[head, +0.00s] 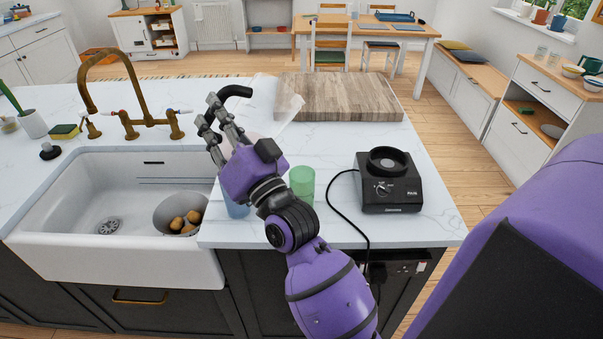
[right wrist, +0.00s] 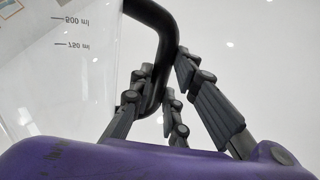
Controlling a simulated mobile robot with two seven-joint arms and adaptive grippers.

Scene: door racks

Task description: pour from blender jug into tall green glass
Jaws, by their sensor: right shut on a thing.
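The clear blender jug (head: 287,108) with its black handle (head: 236,91) is held above the counter, tilted in the head view and partly hidden behind my gripper. In the right wrist view the jug wall (right wrist: 62,85) shows volume marks, and the handle (right wrist: 160,50) runs between my fingers. My right gripper (head: 218,118) is shut on the handle. The tall green glass (head: 302,186) stands upright on the counter, right of my wrist and apart from the jug. I cannot make out the jug's contents. My left gripper is not in view.
A blue glass (head: 236,208) is partly hidden by my arm beside the sink (head: 60,215), which holds a bowl (head: 165,214). The black blender base (head: 388,183) stands right of the green glass, its cord between them. A wooden board (head: 345,98) lies behind.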

